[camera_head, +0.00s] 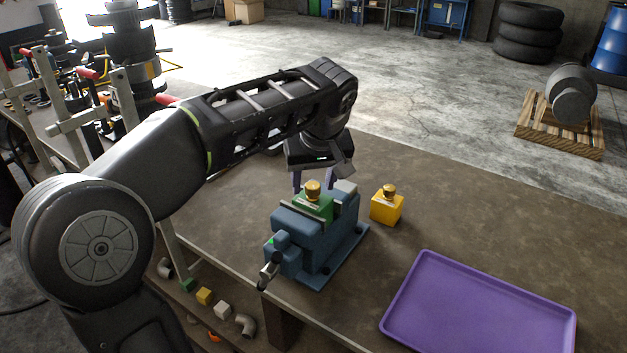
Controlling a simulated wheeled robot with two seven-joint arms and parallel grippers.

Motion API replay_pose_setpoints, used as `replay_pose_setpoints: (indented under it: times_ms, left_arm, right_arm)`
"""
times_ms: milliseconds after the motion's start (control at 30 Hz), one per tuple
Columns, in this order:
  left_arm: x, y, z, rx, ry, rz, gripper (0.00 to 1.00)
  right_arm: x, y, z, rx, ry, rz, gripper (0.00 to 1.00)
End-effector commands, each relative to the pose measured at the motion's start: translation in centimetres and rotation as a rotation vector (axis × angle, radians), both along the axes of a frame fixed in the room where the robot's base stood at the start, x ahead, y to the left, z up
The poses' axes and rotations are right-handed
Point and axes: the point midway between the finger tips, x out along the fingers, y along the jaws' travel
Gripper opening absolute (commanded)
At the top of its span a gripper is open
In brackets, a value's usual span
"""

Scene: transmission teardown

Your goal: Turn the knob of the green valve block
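The green valve block (314,207) is clamped in a blue vise (305,235) on the brown table. Its brass knob (313,188) stands upright on top. My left gripper (314,180) points down just above and behind the block. Its two fingers are spread apart, one to each side of the knob in the picture. I see no finger touching the knob, but the depth between them is hard to tell. My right gripper is not in view.
A yellow block (386,208) with a brass knob stands right of the vise. A purple tray (480,305) lies at the front right. The table (440,205) between and behind them is clear. Small blocks and pipe elbows (245,325) lie below the table's left edge.

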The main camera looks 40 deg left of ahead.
Motion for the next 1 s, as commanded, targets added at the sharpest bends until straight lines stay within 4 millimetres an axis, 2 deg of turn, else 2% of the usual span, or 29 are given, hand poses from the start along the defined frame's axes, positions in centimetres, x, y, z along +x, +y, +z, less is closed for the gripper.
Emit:
replay_pose_setpoints:
  times_ms: [300,467,600,700,1000]
  left_arm:
    - [-0.1,-0.2,0.5,0.0,0.0,-0.001,0.5]
    - [-0.6,-0.8,2.3,0.0,-0.003,-0.003,0.5]
    - [-1.3,-1.5,4.7,0.0,-0.003,-0.002,0.5]
    - [-1.7,-1.8,6.6,0.0,0.0,-0.001,0.5]
    - [-2.1,-2.2,7.2,-0.001,0.001,0.0,0.5]
  right_arm:
    - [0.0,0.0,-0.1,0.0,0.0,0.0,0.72]
    - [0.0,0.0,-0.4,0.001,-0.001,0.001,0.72]
    - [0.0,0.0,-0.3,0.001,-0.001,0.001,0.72]
    - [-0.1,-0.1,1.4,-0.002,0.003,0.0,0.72]
    - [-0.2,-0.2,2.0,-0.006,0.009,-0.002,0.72]
